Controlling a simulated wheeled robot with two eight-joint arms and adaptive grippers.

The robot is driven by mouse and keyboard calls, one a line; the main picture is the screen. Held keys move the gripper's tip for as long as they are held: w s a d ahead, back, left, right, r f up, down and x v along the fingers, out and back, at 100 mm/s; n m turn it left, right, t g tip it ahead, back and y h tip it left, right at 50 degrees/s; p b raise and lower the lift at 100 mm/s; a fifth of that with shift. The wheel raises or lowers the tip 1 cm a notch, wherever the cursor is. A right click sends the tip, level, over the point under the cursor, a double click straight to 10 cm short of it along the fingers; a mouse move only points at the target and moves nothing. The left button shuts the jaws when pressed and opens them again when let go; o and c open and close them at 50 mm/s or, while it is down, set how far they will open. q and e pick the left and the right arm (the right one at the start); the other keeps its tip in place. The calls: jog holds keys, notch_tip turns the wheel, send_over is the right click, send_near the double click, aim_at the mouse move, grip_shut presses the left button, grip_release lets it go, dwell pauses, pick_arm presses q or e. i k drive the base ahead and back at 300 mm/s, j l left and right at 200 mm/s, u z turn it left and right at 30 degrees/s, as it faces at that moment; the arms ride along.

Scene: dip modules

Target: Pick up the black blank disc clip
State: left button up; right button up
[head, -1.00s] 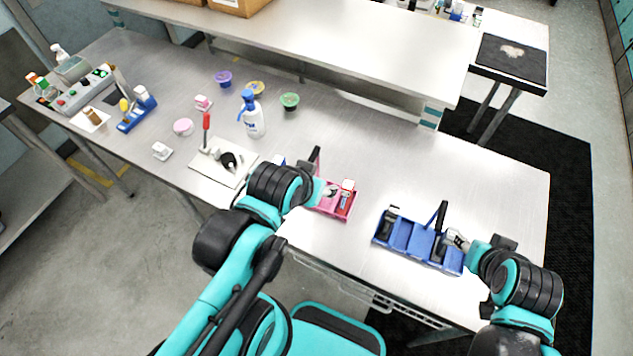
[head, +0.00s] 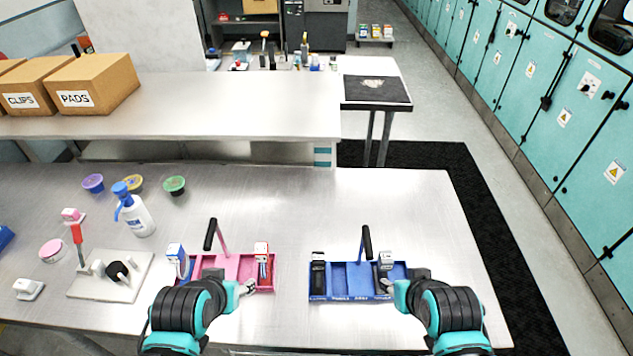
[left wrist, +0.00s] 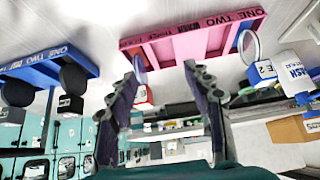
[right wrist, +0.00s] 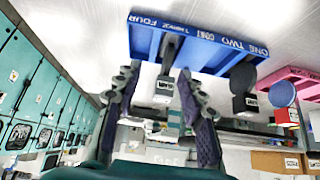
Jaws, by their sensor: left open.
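A black clip (head: 318,272) stands in the left end of the blue tray (head: 345,296); its round black disc (right wrist: 243,75) shows in the right wrist view, with a white label too small to read. A second, grey-and-black clip (head: 385,262) stands at the tray's right end. Which one is blank I cannot tell. My right gripper (head: 385,286) is open at the front of this right-hand clip, which shows between and beyond its fingers (right wrist: 155,85). My left gripper (head: 248,287) is open and empty at the front right of the pink tray (head: 215,286).
The pink tray holds a white-and-blue clip (head: 178,262) and a red-and-white clip (head: 263,258). Both trays have upright black handles. The table behind and right of the blue tray is clear.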

aim_at(318, 257)
jog(key=k+l+z, duration=0.15)
jog(key=k+l, duration=0.15)
jog(key=k+l+z, duration=0.2)
jog(key=l, duration=0.3)
jog(key=k+l+z, duration=0.15)
jog(key=k+l, duration=0.2)
jog(key=l, duration=0.15)
